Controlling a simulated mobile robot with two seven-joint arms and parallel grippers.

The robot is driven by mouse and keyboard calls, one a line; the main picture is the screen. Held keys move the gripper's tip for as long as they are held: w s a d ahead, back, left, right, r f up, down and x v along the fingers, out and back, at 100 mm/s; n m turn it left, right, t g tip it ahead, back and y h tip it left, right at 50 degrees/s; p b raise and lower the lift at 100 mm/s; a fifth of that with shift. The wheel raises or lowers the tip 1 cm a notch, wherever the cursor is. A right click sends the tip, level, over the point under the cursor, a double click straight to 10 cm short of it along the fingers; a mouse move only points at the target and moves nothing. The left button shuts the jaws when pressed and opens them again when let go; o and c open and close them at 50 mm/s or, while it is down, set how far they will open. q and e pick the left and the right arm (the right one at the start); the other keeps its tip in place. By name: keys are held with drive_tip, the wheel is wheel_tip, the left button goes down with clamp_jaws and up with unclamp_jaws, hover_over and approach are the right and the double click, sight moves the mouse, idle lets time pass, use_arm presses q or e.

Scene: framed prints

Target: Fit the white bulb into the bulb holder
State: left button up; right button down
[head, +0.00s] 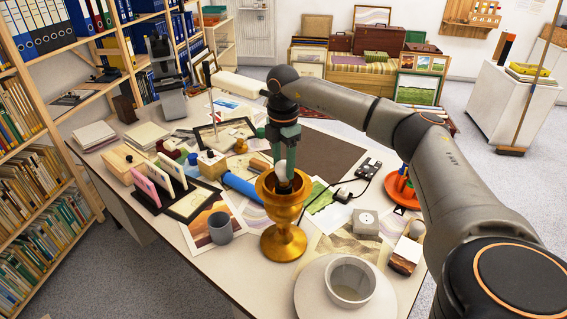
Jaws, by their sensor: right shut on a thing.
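My right gripper (287,180) points straight down into the mouth of a gold goblet (283,243). A small pale round thing (417,229), possibly the white bulb, is at the table's right side, apart from the gripper. My left gripper is not in view.
The table is crowded. A white bowl on a round plate (307,296) stands at the front, a grey cup (220,228) at the left front, and a grey block (366,221) right of the goblet. A blue tube (240,187) lies left of it. Bookshelves (35,165) line the left.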

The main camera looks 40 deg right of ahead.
drive_tip(key=shift+f, duration=0.4)
drive_tip(key=shift+f, duration=0.1)
drive_tip(key=shift+f, duration=0.3)
drive_tip(key=shift+c, duration=1.4)
unclamp_jaws()
drive_tip(key=shift+r, duration=0.1)
wheel_tip(320, 180, up, 13)
drive_tip(key=b, duration=0.1)
drive_tip(key=shift+f, duration=0.2)
